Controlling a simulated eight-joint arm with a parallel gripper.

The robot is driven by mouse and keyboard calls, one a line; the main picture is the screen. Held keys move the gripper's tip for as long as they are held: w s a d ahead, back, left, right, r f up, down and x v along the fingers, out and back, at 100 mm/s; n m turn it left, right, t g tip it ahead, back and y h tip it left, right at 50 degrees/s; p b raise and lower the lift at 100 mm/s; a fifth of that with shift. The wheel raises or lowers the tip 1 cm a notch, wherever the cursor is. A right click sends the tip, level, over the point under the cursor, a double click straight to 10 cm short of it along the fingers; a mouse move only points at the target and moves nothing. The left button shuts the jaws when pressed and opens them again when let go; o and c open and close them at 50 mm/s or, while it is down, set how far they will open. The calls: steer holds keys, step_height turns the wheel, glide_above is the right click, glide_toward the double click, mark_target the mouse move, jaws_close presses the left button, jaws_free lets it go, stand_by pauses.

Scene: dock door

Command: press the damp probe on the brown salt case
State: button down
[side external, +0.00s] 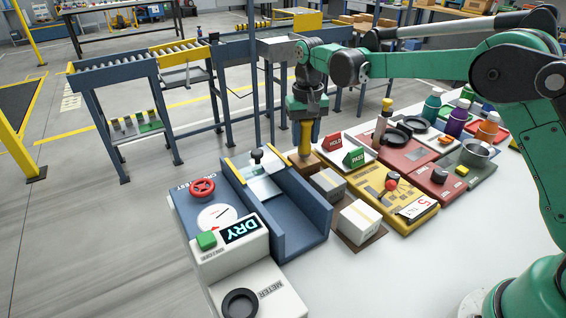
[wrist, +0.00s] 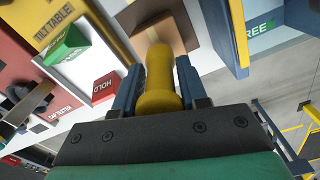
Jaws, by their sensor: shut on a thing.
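My gripper (side external: 307,118) points down and is shut on the yellow damp probe (side external: 305,140). The wrist view shows the probe (wrist: 158,80) upright between my blue-grey fingers. The brown case (side external: 299,164) is right below the probe's lower end, and it also shows in the wrist view (wrist: 178,42). The probe's end appears to meet the case top; the exact contact is hidden. A grey case (side external: 327,183) and a white case (side external: 360,220) stand nearer the front on a brown mat. The white meter (side external: 268,284) shows DRY on its display (side external: 241,230).
A blue chute (side external: 292,225) with a black-knobbed lever stands left of the cases. Right of them are the HOLD block (side external: 333,143), PASS block (side external: 354,157) and yellow tilt table (side external: 385,190). Bottles crowd the back right. The white table's front is clear.

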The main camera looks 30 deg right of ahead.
steer(key=shift+f, duration=0.6)
stand_by(1.1)
steer(key=shift+r, duration=3.55)
